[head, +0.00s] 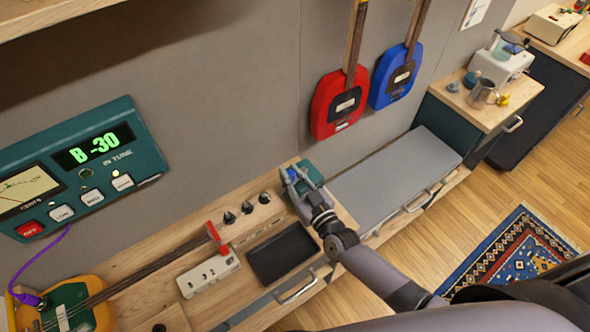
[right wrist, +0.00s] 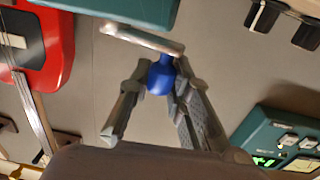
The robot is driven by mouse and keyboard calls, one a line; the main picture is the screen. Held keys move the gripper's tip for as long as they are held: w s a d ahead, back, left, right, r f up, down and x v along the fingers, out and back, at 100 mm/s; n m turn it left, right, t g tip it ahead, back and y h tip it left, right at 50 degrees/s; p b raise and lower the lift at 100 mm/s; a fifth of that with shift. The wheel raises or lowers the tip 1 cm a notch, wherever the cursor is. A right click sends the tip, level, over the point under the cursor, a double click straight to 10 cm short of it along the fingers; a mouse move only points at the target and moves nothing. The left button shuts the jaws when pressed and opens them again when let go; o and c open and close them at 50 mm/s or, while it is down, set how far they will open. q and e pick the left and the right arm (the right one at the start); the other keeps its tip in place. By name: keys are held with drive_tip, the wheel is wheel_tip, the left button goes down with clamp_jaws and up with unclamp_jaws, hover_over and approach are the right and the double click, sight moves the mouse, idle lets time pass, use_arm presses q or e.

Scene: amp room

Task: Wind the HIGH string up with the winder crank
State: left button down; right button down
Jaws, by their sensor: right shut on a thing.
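The winder is a teal box (head: 308,176) on the bench, at the right end of the wooden top. In the right wrist view, its metal crank arm (right wrist: 142,40) carries a blue knob (right wrist: 160,76). My right gripper (head: 297,187) is at the winder, its fingers closed around the knob; the gripper also shows in the wrist view (right wrist: 162,84). The teal tuner (head: 85,165) on the wall reads "B -30" in green, with a row of buttons below. A yellow and green stringed instrument (head: 68,308) lies at the lower left, its neck pointing toward the winder. My left gripper is out of view.
A black tray (head: 281,253) and a white box with switches (head: 208,275) sit on the bench near my right arm. Red (head: 338,103) and blue (head: 396,77) instruments hang on the wall above. A grey lid (head: 395,178) lies right of the winder.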

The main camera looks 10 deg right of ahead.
drive_tip(key=shift+w+a+m+h, duration=0.25)
drive_tip(key=shift+m+h, duration=0.35)
drive_tip(key=shift+h, duration=0.3)
drive_tip(key=shift+w+r+t, duration=0.1)
drive_tip(key=shift+t, duration=0.2)
drive_tip(key=c, duration=1.4)
unclamp_jaws()
drive_tip(key=shift+c, duration=0.2)
drive_tip(key=s+d, duration=0.2)
drive_tip(key=s, duration=1)
drive_tip(key=shift+w, duration=0.1)
